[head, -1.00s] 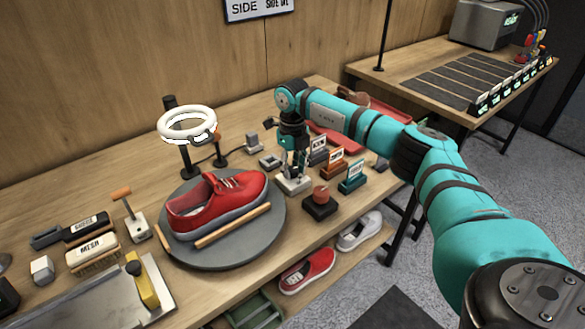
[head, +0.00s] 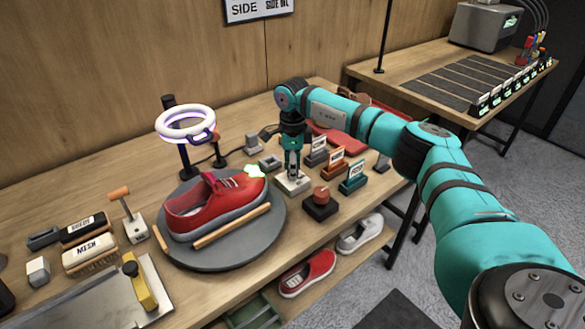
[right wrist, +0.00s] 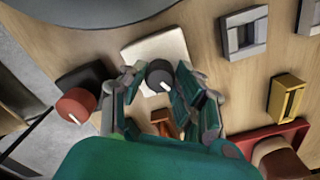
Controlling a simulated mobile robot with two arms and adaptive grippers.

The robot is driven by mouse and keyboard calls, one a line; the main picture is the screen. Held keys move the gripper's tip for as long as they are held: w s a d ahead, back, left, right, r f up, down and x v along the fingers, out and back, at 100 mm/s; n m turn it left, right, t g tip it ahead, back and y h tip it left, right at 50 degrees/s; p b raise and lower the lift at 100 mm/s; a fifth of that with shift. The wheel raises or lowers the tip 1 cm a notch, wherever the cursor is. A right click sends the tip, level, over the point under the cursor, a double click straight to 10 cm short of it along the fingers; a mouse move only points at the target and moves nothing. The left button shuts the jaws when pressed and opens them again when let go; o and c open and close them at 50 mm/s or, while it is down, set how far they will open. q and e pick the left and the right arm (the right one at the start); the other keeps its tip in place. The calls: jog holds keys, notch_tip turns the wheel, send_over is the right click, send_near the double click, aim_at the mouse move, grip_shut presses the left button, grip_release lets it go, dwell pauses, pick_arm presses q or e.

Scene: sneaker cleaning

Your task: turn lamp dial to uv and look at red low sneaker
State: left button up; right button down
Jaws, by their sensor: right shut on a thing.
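The red low sneaker (head: 215,202) sits on the grey round turntable (head: 272,228), its toe to the right. A bright greenish-white patch glows on its toe and the laces look magenta. The ring lamp (head: 186,124) above it glows violet-white. My right gripper (head: 292,176) points down over the pale dial base (head: 301,186). In the right wrist view, my right gripper (right wrist: 160,78) is shut on the dark lamp dial (right wrist: 159,74), which has a white pointer mark and stands on the white base (right wrist: 172,48). My left gripper is not in view.
A red knob on a dark block (head: 320,203) stands right beside the dial. Small labelled stands (head: 335,166) are behind it. Brushes (head: 88,250) and a metal tray (head: 112,300) lie at left. More shoes (head: 308,272) are on the shelf below.

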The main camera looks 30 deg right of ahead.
jog(key=shift+w+r+n, duration=0.1)
jog(key=shift+r+n, duration=0.05)
jog(key=shift+n, duration=0.35)
jog(key=c, duration=1)
grip_release()
notch_tip(320, 180, up, 12)
jog(key=shift+f, duration=0.1)
